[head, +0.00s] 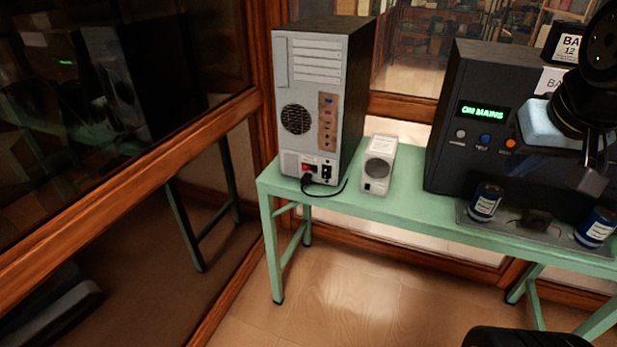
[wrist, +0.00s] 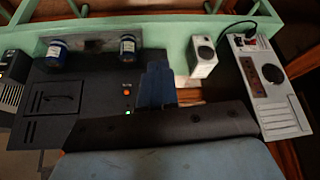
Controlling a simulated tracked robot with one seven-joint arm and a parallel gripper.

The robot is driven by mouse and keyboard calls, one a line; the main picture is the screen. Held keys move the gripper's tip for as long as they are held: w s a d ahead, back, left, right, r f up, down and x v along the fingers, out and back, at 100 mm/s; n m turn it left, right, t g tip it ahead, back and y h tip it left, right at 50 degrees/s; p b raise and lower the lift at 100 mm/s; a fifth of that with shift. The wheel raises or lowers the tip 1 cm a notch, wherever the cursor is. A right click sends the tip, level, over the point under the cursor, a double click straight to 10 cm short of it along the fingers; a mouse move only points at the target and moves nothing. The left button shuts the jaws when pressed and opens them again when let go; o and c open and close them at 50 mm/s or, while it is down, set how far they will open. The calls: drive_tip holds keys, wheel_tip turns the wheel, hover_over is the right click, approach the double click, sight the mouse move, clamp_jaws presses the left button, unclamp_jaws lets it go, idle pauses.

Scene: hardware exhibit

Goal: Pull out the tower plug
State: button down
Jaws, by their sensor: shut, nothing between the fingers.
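The computer tower (head: 330,60) stands upright at the left end of the green bench, its grey rear panel facing me. The black tower plug (head: 307,181) sits low on that panel by a red switch, and its black cable curls right across the bench top. How deep the plug sits is too small to tell. The tower (wrist: 278,95) also shows at the right of the wrist view, upside down. My gripper (head: 594,178) is at the right of the head view, in front of the dark cabinet, well away from the plug. Its fingers are shut and empty.
A small white speaker box (head: 379,165) stands on the bench (head: 410,205) just right of the tower. The dark cabinet (head: 462,145) reads ON MAINS. Two blue cylinders (head: 485,202) stand on a grey tray before it. Wood-framed glass (head: 130,180) closes the left side.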

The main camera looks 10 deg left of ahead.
drive_tip(key=c, duration=1.8)
unclamp_jaws()
drive_tip(key=shift+o, duration=0.7)
drive_tip(key=shift+w, duration=0.1)
drive_tip(key=shift+o, duration=0.8)
drive_tip(key=shift+w+f, duration=0.2)
drive_tip(key=shift+w, duration=0.05)
drive_tip(key=o, duration=0.6)
drive_tip(key=w+f+n, duration=0.1)
drive_tip(key=w+f+n+g, duration=0.1)
drive_tip(key=w, duration=0.1)
drive_tip(key=w+f+n+g+h, duration=0.1)
drive_tip(key=shift+w+a+f, duration=0.1)
drive_tip(key=shift+w+f, duration=0.15)
drive_tip(key=shift+w, duration=0.05)
drive_tip(key=w+a+f+n+g+h, duration=0.2)
drive_tip(key=w+f+n+h, duration=0.15)
drive_tip(key=w+f, duration=0.2)
drive_tip(key=n+t, duration=1.6)
drive_tip(key=n, duration=1.1)
approach(304, 182)
drive_tip(key=shift+y, duration=0.35)
drive_tip(key=x, duration=1)
drive_tip(key=shift+w+d+r, duration=0.1)
drive_tip(key=shift+w+d, duration=0.05)
drive_tip(key=shift+d, duration=0.05)
